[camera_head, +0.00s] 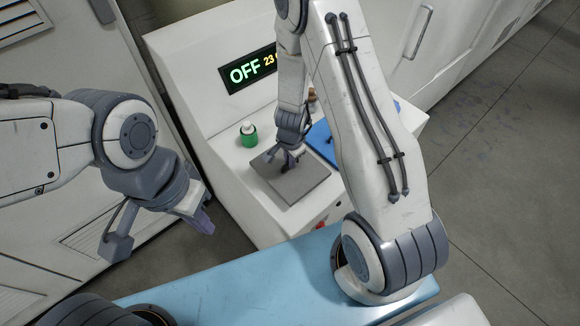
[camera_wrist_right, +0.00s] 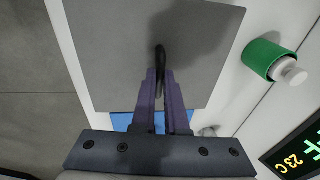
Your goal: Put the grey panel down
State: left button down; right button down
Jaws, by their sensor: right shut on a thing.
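The grey panel (camera_head: 286,182) lies flat over the top of the white machine in the head view, or just above it; I cannot tell whether it touches. In the right wrist view the panel (camera_wrist_right: 115,60) fills the upper middle and has a dark handle (camera_wrist_right: 160,58) standing at its centre. My right gripper (camera_head: 288,160) is over the panel, and its fingers (camera_wrist_right: 161,95) are shut on the handle. My left gripper (camera_head: 165,232) hangs empty at the left, away from the machine. Its finger gap is not clear.
A green bottle with a white cap (camera_head: 248,134) stands beside the panel's far left edge. A blue surface (camera_head: 322,140) lies right of the panel. A display (camera_head: 252,70) reads OFF and 23. A red button (camera_head: 321,225) is on the machine's front.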

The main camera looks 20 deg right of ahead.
jog(key=shift+f+b, duration=1.6)
jog(key=shift+f, duration=0.35)
jog(key=shift+f, duration=0.1)
jog(key=shift+f, duration=0.15)
jog(key=c, duration=0.9)
grip_release()
jog(key=shift+c, duration=0.2)
